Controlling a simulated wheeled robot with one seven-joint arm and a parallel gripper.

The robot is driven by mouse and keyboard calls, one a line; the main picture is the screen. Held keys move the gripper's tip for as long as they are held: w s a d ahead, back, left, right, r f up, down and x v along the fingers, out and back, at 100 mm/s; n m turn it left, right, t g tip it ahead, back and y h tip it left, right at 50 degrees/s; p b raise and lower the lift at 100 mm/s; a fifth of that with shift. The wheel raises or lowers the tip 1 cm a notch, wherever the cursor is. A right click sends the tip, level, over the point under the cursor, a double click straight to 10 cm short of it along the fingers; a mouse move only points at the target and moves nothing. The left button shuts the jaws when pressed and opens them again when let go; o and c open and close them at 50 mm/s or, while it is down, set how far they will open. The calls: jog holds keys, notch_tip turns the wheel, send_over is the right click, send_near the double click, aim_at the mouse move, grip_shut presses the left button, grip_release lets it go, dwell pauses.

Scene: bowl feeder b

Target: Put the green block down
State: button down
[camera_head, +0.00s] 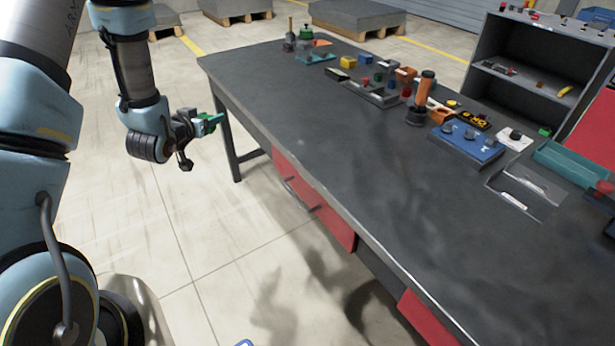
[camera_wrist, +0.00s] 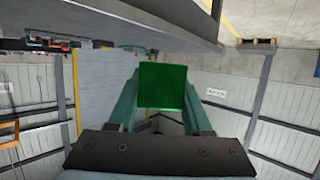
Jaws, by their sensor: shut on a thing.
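The green block (camera_wrist: 162,86) is held between the two teal fingers of my gripper (camera_wrist: 163,100) in the wrist view. In the head view my gripper (camera_head: 211,122) is out over the floor, left of the table (camera_head: 300,110), with the green block (camera_head: 207,117) partly hidden by the fingers. The gripper and block are apart from the tabletop, beyond its left edge.
Small parts and blocks line the table's far side, with an orange-handled tool (camera_head: 424,90) and a blue box (camera_head: 466,142) among them. The near half of the tabletop is bare. A grey shelf (camera_head: 540,75) stands behind. Red drawers (camera_head: 310,200) are under the near edge.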

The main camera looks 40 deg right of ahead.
jog(key=s+d+m+g+h+b, duration=0.3)
jog(key=s+d+m+g+b, duration=0.2)
jog(key=s+d, duration=0.7)
jog(key=m+g+h+b, duration=0.1)
jog(key=m+g+b, duration=0.3)
jog(key=g+b, duration=0.2)
send_over(321, 162)
jog(key=shift+f, duration=4)
jog(key=shift+f, duration=0.2)
jog(key=shift+c, duration=1.7)
grip_release()
